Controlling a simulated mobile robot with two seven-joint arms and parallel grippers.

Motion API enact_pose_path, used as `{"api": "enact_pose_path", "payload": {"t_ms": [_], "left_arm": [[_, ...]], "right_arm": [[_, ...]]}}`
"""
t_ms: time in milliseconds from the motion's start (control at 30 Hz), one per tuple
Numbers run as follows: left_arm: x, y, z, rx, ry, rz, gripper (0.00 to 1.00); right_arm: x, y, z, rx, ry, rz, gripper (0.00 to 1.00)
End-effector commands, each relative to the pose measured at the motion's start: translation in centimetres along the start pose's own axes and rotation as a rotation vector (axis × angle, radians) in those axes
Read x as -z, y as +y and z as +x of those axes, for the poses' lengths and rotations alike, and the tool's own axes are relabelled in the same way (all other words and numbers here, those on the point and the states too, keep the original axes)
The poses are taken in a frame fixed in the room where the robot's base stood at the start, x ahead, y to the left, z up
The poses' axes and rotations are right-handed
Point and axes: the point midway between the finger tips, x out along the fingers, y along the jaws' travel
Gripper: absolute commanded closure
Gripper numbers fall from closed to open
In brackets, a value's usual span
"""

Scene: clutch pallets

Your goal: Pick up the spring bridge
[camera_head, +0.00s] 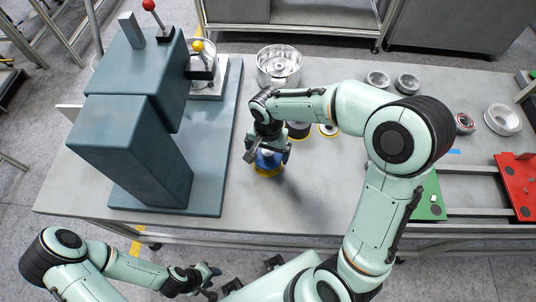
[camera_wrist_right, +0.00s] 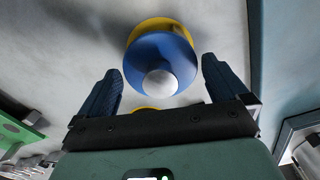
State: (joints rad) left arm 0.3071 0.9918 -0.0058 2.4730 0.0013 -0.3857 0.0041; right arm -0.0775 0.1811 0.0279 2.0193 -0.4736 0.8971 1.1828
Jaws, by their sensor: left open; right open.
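A blue rounded part with a pale round top and a yellow base (camera_head: 268,161) stands on the table below my right gripper (camera_head: 269,149). In the right wrist view the same blue part (camera_wrist_right: 153,56) lies ahead of my open right gripper (camera_wrist_right: 160,66), roughly in line with the gap between the fingers. I see no grip on it. I cannot tell for certain which part is the spring bridge. My left gripper (camera_head: 209,281) is open and empty, low in front of the table's near edge.
A teal press (camera_head: 130,150) stands on the left of the table (camera_head: 320,200). A metal bowl (camera_head: 278,66) is behind my right gripper. Dark yellow-rimmed parts (camera_head: 299,131) sit beside it. Metal rings (camera_head: 503,119), a green plate (camera_head: 430,199) and a red plate (camera_head: 517,184) are at right.

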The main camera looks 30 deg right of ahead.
Motion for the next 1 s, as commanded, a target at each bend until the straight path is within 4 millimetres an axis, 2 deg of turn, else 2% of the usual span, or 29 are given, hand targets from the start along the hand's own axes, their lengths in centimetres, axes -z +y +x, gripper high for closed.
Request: {"api": "enact_pose_path", "payload": {"t_ms": [100, 267, 300, 567, 733, 867, 1000], "left_arm": [[0.0, 0.0, 0.0, 0.000, 0.000, 0.000, 0.57], [0.0, 0.0, 0.0, 0.000, 0.000, 0.000, 0.57], [0.0, 0.0, 0.0, 0.000, 0.000, 0.000, 0.57], [0.0, 0.0, 0.0, 0.000, 0.000, 0.000, 0.57], [0.1, 0.1, -0.2, 0.000, 0.001, 0.000, 0.57], [0.2, 0.2, -0.5, -0.001, 0.003, 0.001, 0.57], [0.5, 0.6, -1.0, -0.003, 0.008, 0.003, 0.57]], "right_arm": [[0.0, 0.0, 0.0, 0.000, 0.000, 0.001, 0.00], [0.0, 0.0, -0.1, 0.000, 0.000, 0.001, 0.52], [0.0, 0.0, -0.1, 0.001, 0.001, 0.001, 0.56], [0.1, -0.1, -0.3, 0.002, 0.002, 0.001, 0.56], [0.1, -0.1, -1.5, 0.003, 0.003, 0.002, 0.56], [0.1, -0.1, -3.7, 0.007, 0.005, 0.002, 0.56], [0.1, -0.2, -7.4, 0.009, 0.006, 0.001, 0.56]]}}
